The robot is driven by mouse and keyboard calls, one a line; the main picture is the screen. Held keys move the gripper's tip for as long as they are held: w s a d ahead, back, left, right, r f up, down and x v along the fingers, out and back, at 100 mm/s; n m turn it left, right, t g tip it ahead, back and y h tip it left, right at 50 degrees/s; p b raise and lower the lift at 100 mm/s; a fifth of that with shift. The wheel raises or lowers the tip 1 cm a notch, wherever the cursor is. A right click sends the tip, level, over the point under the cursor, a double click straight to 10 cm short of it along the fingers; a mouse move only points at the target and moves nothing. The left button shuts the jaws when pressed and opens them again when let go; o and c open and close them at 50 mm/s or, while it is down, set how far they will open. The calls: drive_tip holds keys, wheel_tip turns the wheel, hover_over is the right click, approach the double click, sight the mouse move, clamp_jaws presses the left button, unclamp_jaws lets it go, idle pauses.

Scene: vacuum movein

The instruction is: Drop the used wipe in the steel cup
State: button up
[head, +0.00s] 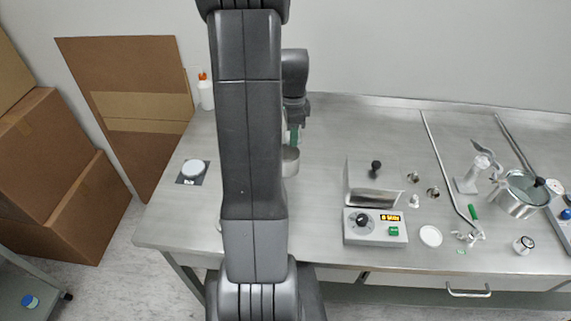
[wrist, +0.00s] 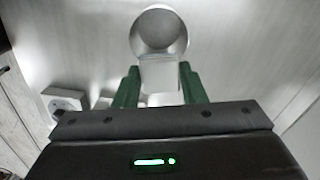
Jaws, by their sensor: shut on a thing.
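The steel cup (head: 291,164) stands on the bench, partly hidden behind my arm in the head view. In the wrist view the round steel cup (wrist: 177,40) shows just beyond my fingertips. My gripper (wrist: 158,72) has green fingers and is shut on the pale, squarish used wipe (wrist: 159,80). The wipe's far edge overlaps the near rim of the cup in the wrist view; its height above the cup is hard to tell. In the head view my gripper (head: 293,134) is just above and behind the cup, mostly hidden by my arm.
A white bottle with an orange cap (head: 206,93) stands at the back left. A white disc on a dark pad (head: 193,168) lies at left. A control box (head: 375,226) and glove-box-like metal fittings with a pot (head: 519,203) stand at right. Bench between cup and box is clear.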

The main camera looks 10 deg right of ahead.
drive_tip(key=o, duration=1.1)
wheel_tip(320, 180, up, 14)
drive_tip(key=shift+f+b, duration=0.1)
drive_tip(key=shift+b, duration=0.65)
